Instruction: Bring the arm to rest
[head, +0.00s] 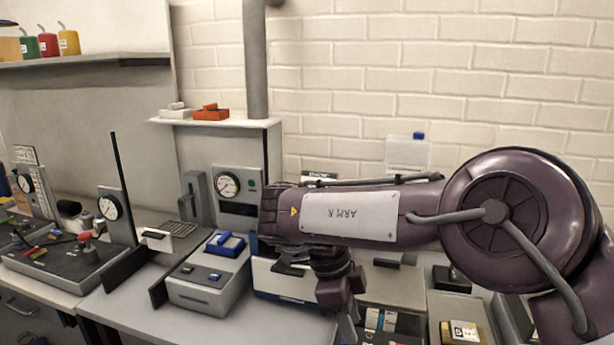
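My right arm (350,214), dark purple with a pale plate marked "ARM R", comes in from the right and reaches across the middle of the head view. Its forearm is raised in front of the wall and bench. The wrist hangs down from the forearm's left end. My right gripper (348,326) points down low in the view, over the bench area. Its fingers are small and partly hidden, so I cannot tell whether it is open or holds anything. My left arm and gripper are not in view. No sealed cylinder can be made out.
A station with a gauge and red knob (87,246) stands further left. Trays and small boxes (464,332) lie below the arm. Bare bench (255,322) shows in front.

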